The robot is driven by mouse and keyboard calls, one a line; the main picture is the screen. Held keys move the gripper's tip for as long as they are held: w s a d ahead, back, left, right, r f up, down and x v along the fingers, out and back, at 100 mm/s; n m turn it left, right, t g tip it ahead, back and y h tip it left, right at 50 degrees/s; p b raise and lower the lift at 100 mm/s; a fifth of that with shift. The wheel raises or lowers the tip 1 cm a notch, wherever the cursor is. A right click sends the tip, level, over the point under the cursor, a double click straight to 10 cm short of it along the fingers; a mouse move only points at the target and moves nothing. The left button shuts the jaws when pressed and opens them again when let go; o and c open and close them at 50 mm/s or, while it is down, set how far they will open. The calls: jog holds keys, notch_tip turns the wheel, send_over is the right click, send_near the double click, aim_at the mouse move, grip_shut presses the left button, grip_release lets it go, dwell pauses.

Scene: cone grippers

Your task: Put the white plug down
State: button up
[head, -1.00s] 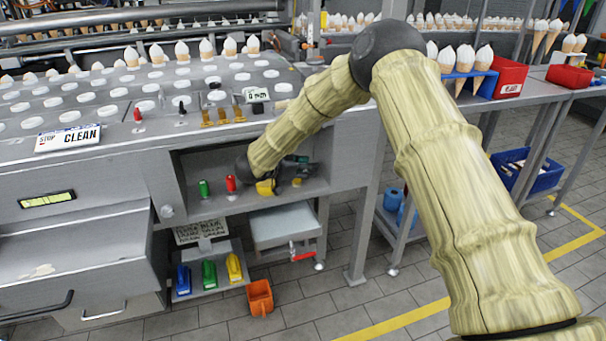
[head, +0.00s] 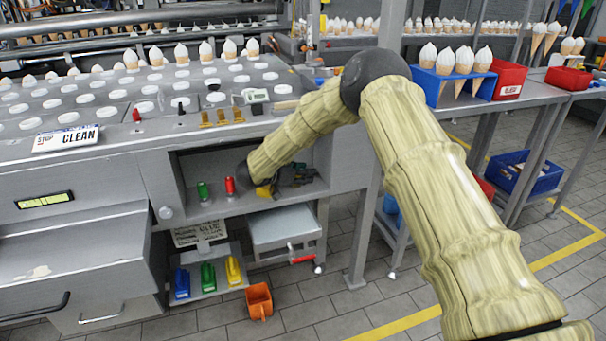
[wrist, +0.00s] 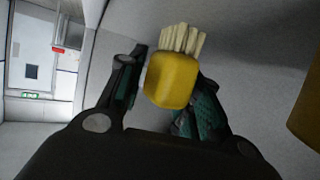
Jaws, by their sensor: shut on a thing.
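My gripper (wrist: 165,95) is inside the open bay under the machine top; it also shows partly in the head view (head: 297,176). In the wrist view its fingers stand on both sides of a yellow block with cream bristle-like strips (wrist: 171,80), and it is shut on this brush-like piece. The hold is partly hidden by the block and the fingers. I cannot make out a white plug in either view. A red plug-like piece (head: 230,186) and a green one (head: 202,191) stand upright on the bay floor, left of my gripper.
Bay walls close in around my gripper. A yellow-orange thing (wrist: 306,108) is cut off at the wrist view's right edge.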

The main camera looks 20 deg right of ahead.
jog(key=shift+f, duration=0.25)
jog(key=o, duration=0.9)
jog(key=shift+r, duration=0.2)
jog(key=p+v, duration=0.1)
jog(key=v, duration=1.1)
